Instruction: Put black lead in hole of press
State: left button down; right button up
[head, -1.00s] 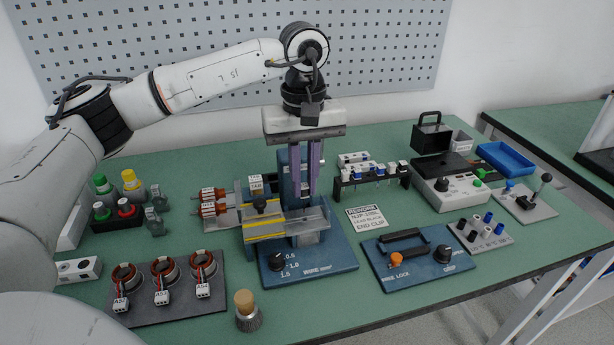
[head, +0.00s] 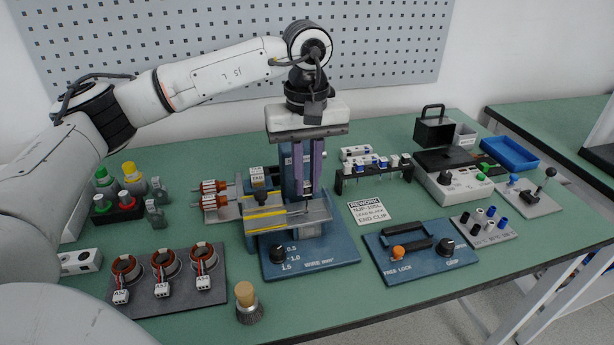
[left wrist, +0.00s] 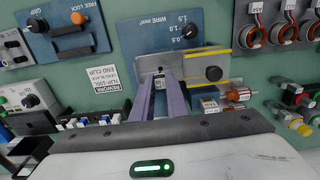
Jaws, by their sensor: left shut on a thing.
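My left gripper (head: 308,188) hangs over the press, its two long purple fingers pointing down. It is shut on a small dark piece with a light part, apparently the black lead (left wrist: 159,82), seen between the fingertips in the left wrist view. The press (head: 282,264) has a blue base with a wire-size dial, a grey plate with yellow stripes and a blue column behind the fingers. The fingertips are close to the grey plate. My right gripper is not in view.
Orange-and-white connectors (head: 214,194) lie just left of the press. A rack (head: 375,172), a rework sign (head: 370,212) and a blue lock panel (head: 420,262) are to the right.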

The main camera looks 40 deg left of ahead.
aim_at(307, 194)
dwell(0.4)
pick_arm(q)
jog(key=shift+f, duration=0.35)
jog(key=shift+f+b, duration=0.15)
jog(key=shift+b, duration=0.15)
jog(key=shift+f+b, duration=0.6)
jog(key=shift+f, duration=0.3)
jog(key=shift+f, duration=0.1)
jog(key=shift+f+b, duration=0.65)
jog(key=shift+f, duration=0.2)
jog(key=c, duration=1.7)
grip_release()
